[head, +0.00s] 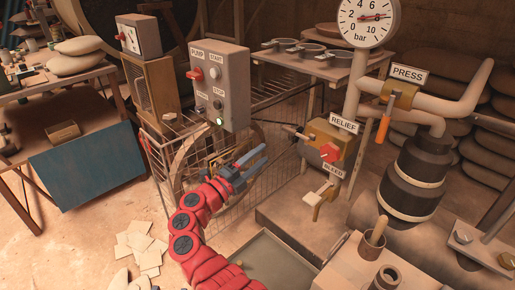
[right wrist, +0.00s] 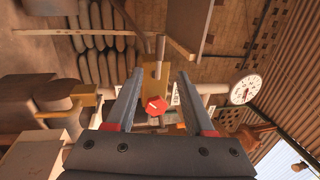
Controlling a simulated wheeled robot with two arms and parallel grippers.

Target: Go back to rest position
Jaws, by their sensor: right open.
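My right gripper (head: 249,163) is open and empty on its red arm, in front of the wire cage and below the pump control box (head: 221,84). Its two fingers stand apart in the right wrist view (right wrist: 160,98). Between them in that view, farther off, is the red knob (right wrist: 156,105) of the relief valve. The relief valve (head: 327,139) with its red knob (head: 329,153) is right of the gripper in the head view, apart from it. A green light (head: 219,121) glows low on the control box. My left gripper is not in view.
A pressure gauge (head: 366,18) stands above the pipes, also in the right wrist view (right wrist: 245,89). The press valve (head: 399,95) has an orange handle. The wire cage (head: 284,168) is close behind the gripper. A bench with sacks (head: 77,64) stands left; papers lie on the floor.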

